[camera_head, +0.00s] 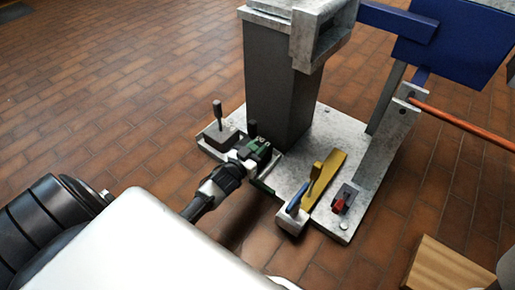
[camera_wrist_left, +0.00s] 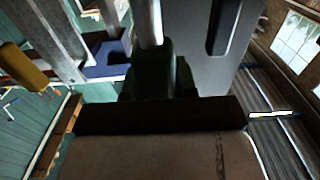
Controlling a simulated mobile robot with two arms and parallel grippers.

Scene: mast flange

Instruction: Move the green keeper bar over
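The green keeper bar (camera_head: 262,151) sits low at the foot of the grey mast, on the left part of the metal base plate (camera_head: 376,150). A dark upright knob stands at it. My left gripper (camera_head: 246,158) reaches in from the lower left and its tip is right at the green bar. The fingers are small and partly hidden there, so I cannot tell whether they are closed on it. In the left wrist view a dark green shape (camera_wrist_left: 152,78) with a pale rod above it is close to the camera. My right gripper is not in view.
The grey mast (camera_head: 278,85) rises just behind the green bar. A grey block with a knob (camera_head: 219,134) is to its left. A yellow bar (camera_head: 326,178), a blue handle (camera_head: 298,199) and a red part (camera_head: 340,204) are to the right. A wooden box (camera_head: 448,268) is at lower right.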

